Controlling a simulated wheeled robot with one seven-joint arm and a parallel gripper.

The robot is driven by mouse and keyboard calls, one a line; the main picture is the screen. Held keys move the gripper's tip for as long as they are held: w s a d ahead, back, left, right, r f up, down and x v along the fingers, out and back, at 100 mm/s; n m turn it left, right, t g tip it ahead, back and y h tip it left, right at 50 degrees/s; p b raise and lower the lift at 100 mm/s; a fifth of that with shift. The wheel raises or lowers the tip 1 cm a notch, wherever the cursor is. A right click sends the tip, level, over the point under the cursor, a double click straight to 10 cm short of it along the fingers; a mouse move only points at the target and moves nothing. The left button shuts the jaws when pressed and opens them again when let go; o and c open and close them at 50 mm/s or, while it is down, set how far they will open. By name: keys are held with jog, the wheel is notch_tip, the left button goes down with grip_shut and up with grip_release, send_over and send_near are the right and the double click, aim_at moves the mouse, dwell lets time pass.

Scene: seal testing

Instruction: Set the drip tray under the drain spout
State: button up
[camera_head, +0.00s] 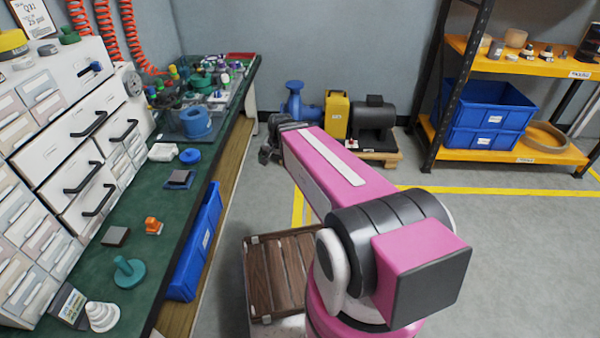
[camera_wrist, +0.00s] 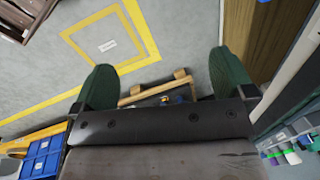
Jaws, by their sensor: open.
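No object in view can be surely told as the drip tray or the drain spout. My gripper (camera_head: 272,147) is beyond the bench's right edge, in front of the pump. In the wrist view my gripper (camera_wrist: 162,62) has its green fingers wide apart, with nothing between them. The pallet (camera_wrist: 155,88) shows beyond the fingers, partly hidden.
A cluttered green bench (camera_head: 140,240) runs along the left, with a blue bin (camera_head: 197,245) on its side. A slatted wooden crate (camera_head: 262,282) is beside my base. Right, a shelf holds blue crates (camera_head: 487,125) and a tan round rim (camera_head: 542,136). Yellow lines (camera_wrist: 150,30) mark open floor.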

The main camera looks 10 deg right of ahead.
jog(key=s+d+f+n+g+h, duration=0.1)
jog(key=s+d+f+n+h, duration=0.1)
jog(key=s+d+n, duration=0.5)
jog(key=m+t+y, duration=0.2)
jog(key=m+y, duration=0.7)
jog(key=m, duration=1.4)
send_near(160, 154)
jog(key=v, duration=0.4)
jog(key=shift+s+d, duration=0.35)
jog(key=shift+d, duration=0.15)
jog(key=x, duration=1.1)
jog(key=shift+w+a+r, duration=0.15)
jog(key=shift+w+r, duration=0.05)
jog(key=shift+r, duration=0.05)
jog(key=c, duration=0.8)
jog(key=shift+c, duration=0.2)
